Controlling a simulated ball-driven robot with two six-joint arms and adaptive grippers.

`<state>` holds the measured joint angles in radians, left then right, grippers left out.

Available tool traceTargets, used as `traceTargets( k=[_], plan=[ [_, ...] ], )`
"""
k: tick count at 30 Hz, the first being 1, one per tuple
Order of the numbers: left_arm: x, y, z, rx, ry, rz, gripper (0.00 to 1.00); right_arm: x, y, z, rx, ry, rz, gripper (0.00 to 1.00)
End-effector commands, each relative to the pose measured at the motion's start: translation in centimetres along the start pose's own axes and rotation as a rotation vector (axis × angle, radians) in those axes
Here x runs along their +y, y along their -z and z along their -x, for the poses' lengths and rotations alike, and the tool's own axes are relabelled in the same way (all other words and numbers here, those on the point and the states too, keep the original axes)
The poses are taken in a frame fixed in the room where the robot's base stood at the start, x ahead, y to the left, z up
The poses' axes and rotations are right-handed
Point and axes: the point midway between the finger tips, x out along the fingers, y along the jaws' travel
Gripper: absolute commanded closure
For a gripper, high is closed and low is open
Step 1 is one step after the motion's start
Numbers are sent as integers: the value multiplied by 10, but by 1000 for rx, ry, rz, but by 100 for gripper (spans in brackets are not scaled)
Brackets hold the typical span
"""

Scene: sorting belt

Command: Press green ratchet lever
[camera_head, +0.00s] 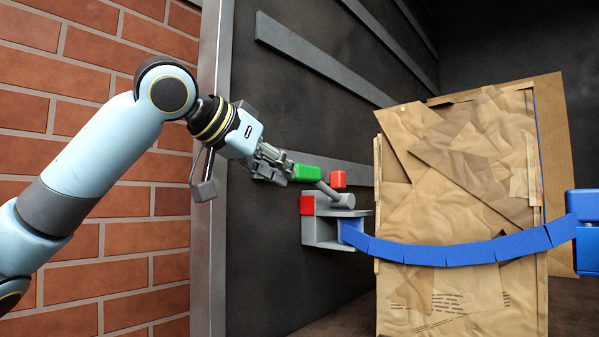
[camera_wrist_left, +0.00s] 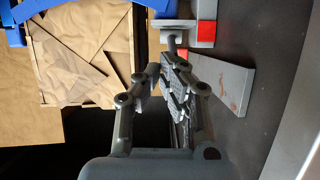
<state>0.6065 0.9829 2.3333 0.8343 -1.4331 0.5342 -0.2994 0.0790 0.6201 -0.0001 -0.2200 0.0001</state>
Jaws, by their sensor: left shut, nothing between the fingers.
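The green lever handle (camera_head: 307,172) sits at the end of a grey rod (camera_head: 333,192) that slopes down right to the ratchet (camera_head: 324,231). The ratchet is a grey bracket with red blocks (camera_head: 307,205) on the dark wall; it also shows in the left wrist view (camera_wrist_left: 178,25). My left gripper (camera_head: 284,172) is shut and empty, its fingertips right at the handle's left end; I cannot tell whether they touch. The fingers (camera_wrist_left: 172,72) point toward the ratchet in the wrist view, where no green shows. My right gripper is not in view.
A blue strap (camera_head: 440,252) runs from the ratchet across a brown wrapped package (camera_head: 460,160) to a blue fitting (camera_head: 588,232) on the right. A grey metal post (camera_head: 206,250) and brick wall (camera_head: 110,220) stand left. Grey rails (camera_head: 320,68) cross the dark wall.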

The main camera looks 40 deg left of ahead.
Motion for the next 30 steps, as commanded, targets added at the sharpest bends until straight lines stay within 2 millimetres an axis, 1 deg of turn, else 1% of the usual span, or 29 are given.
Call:
traceTargets(
  k=[1, 3, 6, 9, 13, 23, 26, 30],
  plan=[
    [-7, 25, 16, 39, 10, 2, 100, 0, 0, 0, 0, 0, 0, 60],
    [-12, 49, 34, 77, 13, 14, 100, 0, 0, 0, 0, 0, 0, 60],
    [-17, 73, 56, 115, 16, 29, 100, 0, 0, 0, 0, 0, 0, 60],
    [-19, 85, 68, 136, 16, 39, 100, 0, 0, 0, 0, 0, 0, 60],
    [-20, 89, 73, 144, 17, 43, 100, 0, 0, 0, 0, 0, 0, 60],
    [-20, 89, 70, 143, 14, 44, 100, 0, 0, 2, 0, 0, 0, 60],
    [-20, 91, 64, 143, 13, 45, 100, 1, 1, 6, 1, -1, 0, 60],
    [-19, 95, 46, 142, 10, 48, 100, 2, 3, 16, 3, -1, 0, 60]
  ],
)
